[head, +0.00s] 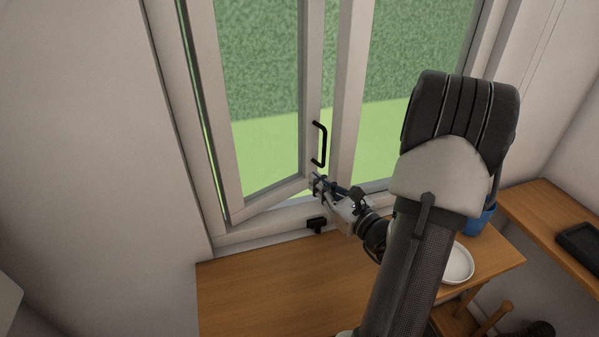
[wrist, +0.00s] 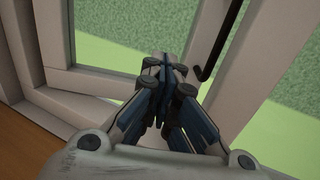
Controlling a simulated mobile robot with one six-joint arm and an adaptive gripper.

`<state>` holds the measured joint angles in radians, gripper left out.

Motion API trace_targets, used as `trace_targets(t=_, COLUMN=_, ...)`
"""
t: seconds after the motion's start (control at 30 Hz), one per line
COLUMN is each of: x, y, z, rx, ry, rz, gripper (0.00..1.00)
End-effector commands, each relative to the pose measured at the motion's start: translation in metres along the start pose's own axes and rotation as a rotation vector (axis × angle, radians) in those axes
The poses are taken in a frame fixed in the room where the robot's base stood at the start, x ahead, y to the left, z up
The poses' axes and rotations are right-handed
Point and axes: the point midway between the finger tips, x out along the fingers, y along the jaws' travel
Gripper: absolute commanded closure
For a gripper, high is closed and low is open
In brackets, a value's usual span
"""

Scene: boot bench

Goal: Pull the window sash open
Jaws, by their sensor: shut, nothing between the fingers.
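The window sash (head: 312,80) has a pale frame and stands ajar, swung inward into the room, with its hinge side at the left. A black bar handle (head: 319,144) is on the sash's right stile; its lower end also shows in the wrist view (wrist: 206,72). My gripper (head: 316,184) is shut and empty, just below the handle at the sash's lower right corner. In the wrist view my gripper (wrist: 165,68) has its fingertips together near the sash's lower corner, left of the handle. I cannot tell whether the fingertips touch the sash.
A small black catch (head: 316,224) sits on the lower window frame. Below is a wooden bench top (head: 262,290), bare at the left. A white plate (head: 458,264) and a blue pot (head: 482,218) stand at its right. A wooden shelf (head: 548,208) lies further right.

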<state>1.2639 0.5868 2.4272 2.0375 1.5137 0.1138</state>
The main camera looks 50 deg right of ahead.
Motion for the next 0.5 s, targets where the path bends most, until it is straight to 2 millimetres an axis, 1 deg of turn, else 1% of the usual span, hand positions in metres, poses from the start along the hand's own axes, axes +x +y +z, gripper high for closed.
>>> trace_targets(t=0.03, x=0.013, y=0.002, z=-0.001, rx=-0.003, ry=-0.001, rz=0.007, gripper=1.00)
trace_targets(t=0.2, x=0.045, y=0.002, z=-0.001, rx=-0.002, ry=-0.001, rz=0.006, gripper=1.00)
trace_targets(t=0.33, x=0.062, y=0.001, z=-0.001, rx=-0.002, ry=-0.001, rz=0.002, gripper=1.00)
trace_targets(t=0.5, x=0.073, y=0.001, z=0.000, rx=0.000, ry=0.000, rz=0.000, gripper=1.00)
